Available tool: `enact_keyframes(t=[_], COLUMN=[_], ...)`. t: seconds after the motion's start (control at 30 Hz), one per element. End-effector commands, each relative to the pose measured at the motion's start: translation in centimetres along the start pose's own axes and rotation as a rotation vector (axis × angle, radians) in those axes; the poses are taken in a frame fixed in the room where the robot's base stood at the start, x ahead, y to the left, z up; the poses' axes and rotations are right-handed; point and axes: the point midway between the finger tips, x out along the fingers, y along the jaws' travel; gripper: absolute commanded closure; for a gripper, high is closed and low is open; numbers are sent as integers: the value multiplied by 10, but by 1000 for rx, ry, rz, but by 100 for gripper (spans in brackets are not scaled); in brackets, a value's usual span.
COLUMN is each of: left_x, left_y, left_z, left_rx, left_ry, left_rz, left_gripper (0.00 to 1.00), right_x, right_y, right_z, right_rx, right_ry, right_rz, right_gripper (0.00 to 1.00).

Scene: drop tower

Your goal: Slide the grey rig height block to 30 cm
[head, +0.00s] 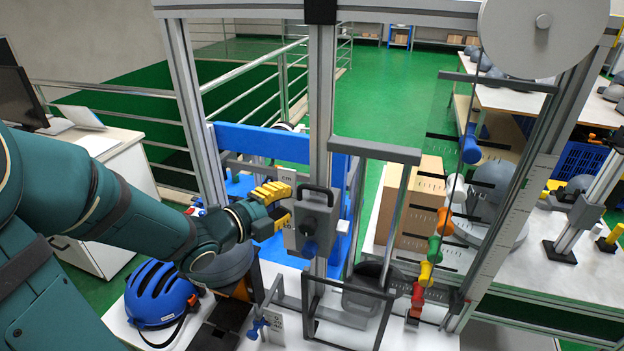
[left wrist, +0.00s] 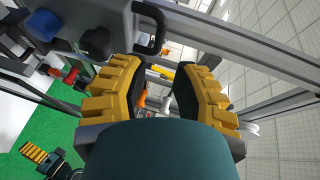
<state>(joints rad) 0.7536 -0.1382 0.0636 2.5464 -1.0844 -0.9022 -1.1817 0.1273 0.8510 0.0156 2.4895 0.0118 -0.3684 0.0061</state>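My left gripper (head: 282,200) is just left of the block, with yellow ribbed fingers. In the left wrist view the fingers (left wrist: 160,75) are spread with nothing gripped, and the block (left wrist: 75,25) and its handle (left wrist: 152,28) lie past the fingertips. A yellow-and-black part resembling my right gripper (left wrist: 40,156) shows small there.
A blue helmet (head: 158,295) lies on the white table at lower left. A large grey disc (head: 545,35) is at upper right. A cardboard box (head: 408,207) and metal frame bars stand behind.

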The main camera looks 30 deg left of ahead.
Motion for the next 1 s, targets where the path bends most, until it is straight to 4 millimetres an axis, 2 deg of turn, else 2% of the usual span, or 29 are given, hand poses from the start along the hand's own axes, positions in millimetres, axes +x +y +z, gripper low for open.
enact_keyframes(t=[0.03,0.1,0.3,0.5,0.7,0.97,1.0], left_x=[3,8,49,78,90,92,92], left_y=[-3,-3,2,1,1,1,1], left_z=[-1,-1,0,0,0,0,0], left_rx=[-5,-6,-2,-1,-1,-1,-1], left_ry=[1,-1,0,-2,-3,-4,-4], left_rz=[3,4,1,0,1,1,1], left_gripper=[73,73,73,73,73,73,69], right_x=[-10,-16,-10,-9,-10,-10,-10], right_y=[-4,-6,-4,-4,-4,-4,-4], right_z=[-3,-7,-5,-5,-5,-5,-5], right_rx=[1,3,3,3,3,3,2], right_ry=[6,13,11,10,10,10,10], right_rz=[1,1,1,1,1,1,1], right_gripper=[53,53,53,53,53,53,53])
